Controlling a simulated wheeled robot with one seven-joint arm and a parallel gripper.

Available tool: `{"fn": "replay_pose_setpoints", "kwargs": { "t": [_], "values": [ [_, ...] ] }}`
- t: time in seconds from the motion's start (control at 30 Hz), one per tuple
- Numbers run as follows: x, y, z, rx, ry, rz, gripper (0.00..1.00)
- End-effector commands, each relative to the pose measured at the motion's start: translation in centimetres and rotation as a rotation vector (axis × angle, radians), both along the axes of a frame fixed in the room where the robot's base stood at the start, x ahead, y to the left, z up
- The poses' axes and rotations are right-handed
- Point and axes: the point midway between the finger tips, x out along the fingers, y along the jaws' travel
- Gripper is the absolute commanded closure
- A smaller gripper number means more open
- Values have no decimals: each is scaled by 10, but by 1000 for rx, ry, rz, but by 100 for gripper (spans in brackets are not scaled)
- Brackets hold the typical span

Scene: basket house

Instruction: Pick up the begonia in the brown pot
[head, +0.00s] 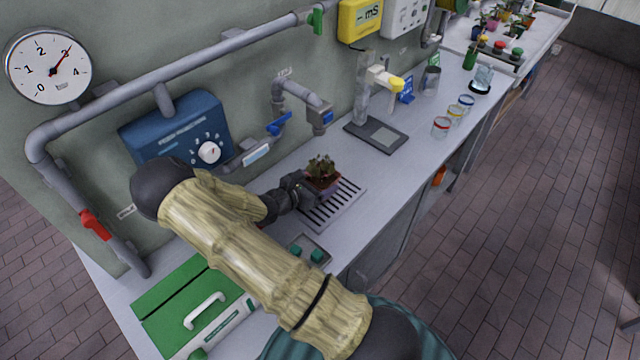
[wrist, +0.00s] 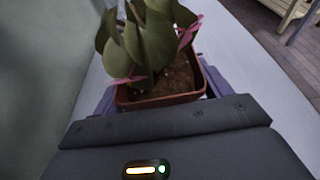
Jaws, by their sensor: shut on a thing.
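The begonia in the brown pot (head: 323,180) is over the slotted drain grate on the counter, in the head view. Its broad green leaves and reddish-brown square pot rim (wrist: 162,101) fill the middle of the wrist view, with dark soil inside. My gripper (head: 312,186) reaches it from the left and is shut on the pot. Purple-grey finger parts show on both sides of the pot in the wrist view. The pot looks upright. I cannot tell whether its base touches the grate.
The metal drain grate (head: 332,205) lies under the plant. A tap with a blue handle (head: 322,116) hangs behind it. A dark scale-like plate (head: 376,135) and several jars (head: 441,127) stand to the right. A green-and-white case (head: 195,310) lies at the near left.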

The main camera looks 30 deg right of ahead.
Motion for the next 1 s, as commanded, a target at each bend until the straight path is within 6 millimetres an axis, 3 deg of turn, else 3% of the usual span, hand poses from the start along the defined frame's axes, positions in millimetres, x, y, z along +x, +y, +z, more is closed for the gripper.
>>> {"fn": "replay_pose_setpoints", "kwargs": {
  "t": [0.27, 0.7, 1.0],
  "values": [
    [1, 0, 23, 0, -5, -1, 54],
    [0, 0, 91, 0, -4, 0, 54],
    [0, 0, 100, -2, 0, -1, 54]
  ]
}}
